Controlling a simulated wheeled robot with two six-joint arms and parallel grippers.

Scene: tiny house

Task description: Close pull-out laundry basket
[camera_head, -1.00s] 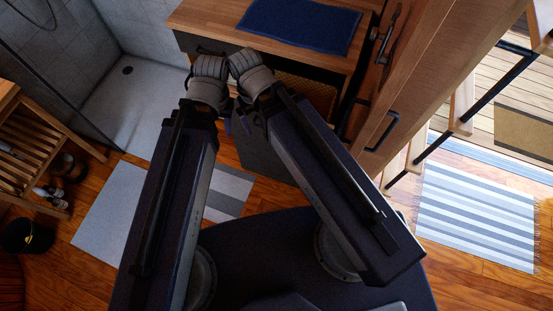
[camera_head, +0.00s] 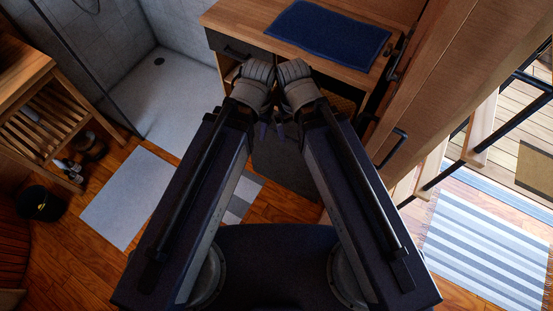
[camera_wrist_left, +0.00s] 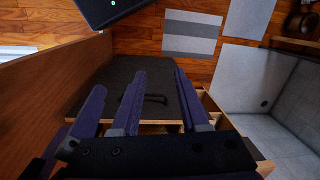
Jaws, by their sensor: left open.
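The pull-out laundry basket shows in the head view as a dark grey front panel (camera_head: 290,168), standing out from under the wooden counter (camera_head: 232,22). In the left wrist view its dark front (camera_wrist_left: 112,88) carries a black bar handle (camera_wrist_left: 155,98), and wooden edges of the basket (camera_wrist_left: 212,108) show beside it. My left gripper (camera_head: 264,130) is over the basket area, its fingers open and empty in the wrist view (camera_wrist_left: 159,74). My right gripper (camera_head: 281,130) is close beside it; its finger opening is hard to make out. My wrists hide part of the basket.
A blue mat (camera_head: 325,35) lies on the counter. A tall wooden cabinet (camera_head: 440,75) stands at right. A slatted wooden bench (camera_head: 45,120) and a black round object (camera_head: 40,203) are at left. A grey rug (camera_head: 125,195) lies on the floor.

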